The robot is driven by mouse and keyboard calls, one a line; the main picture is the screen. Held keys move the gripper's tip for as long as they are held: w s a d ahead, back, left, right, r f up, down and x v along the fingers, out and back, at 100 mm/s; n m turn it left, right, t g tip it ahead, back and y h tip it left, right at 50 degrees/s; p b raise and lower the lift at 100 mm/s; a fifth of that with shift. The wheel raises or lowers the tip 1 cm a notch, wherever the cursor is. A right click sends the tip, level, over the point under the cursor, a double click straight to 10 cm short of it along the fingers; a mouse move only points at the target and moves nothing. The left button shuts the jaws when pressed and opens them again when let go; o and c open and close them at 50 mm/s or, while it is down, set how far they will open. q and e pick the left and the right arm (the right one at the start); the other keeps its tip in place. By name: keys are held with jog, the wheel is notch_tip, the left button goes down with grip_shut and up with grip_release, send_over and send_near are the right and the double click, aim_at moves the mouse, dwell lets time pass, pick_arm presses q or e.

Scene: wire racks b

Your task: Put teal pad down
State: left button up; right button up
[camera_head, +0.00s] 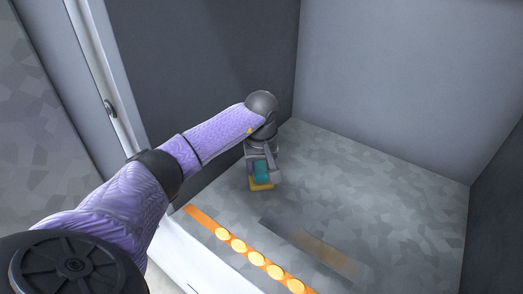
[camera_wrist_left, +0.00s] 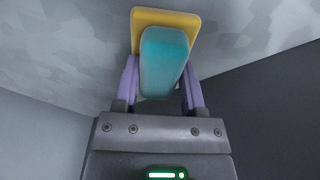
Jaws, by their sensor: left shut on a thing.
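The teal pad (camera_head: 261,171) is between the fingers of my left gripper (camera_head: 262,176), low over the grey patterned floor of a box-like bay. In the left wrist view the teal pad (camera_wrist_left: 163,62) has rounded edges, and the two purple fingers of my left gripper (camera_wrist_left: 160,85) are shut on it. A yellow piece (camera_wrist_left: 165,18) shows at the pad's far end, wider than the pad. The yellow piece (camera_head: 261,186) also shows just below the pad in the head view. I cannot tell whether it touches the floor. My right gripper is not in view.
Grey walls (camera_head: 400,80) enclose the bay at the back and sides. An orange strip with several yellow discs (camera_head: 256,258) runs along the front edge. A tan strip (camera_head: 328,254) lies on the floor at the front right. The floor (camera_head: 370,195) to the right is clear.

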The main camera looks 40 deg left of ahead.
aim_at(261, 169)
pick_arm(q)
jog(key=shift+f, duration=0.4)
jog(key=o, duration=1.1)
jog(key=shift+r, duration=0.1)
jog(key=shift+o, duration=0.2)
jog(key=shift+r, duration=0.4)
notch_tip(261, 169, up, 11)
jog(key=d+p, duration=0.1)
jog(key=p, duration=0.3)
jog(key=shift+s+r+p, duration=0.2)
jog(key=shift+s+p, duration=0.1)
jog(key=shift+s, duration=0.15)
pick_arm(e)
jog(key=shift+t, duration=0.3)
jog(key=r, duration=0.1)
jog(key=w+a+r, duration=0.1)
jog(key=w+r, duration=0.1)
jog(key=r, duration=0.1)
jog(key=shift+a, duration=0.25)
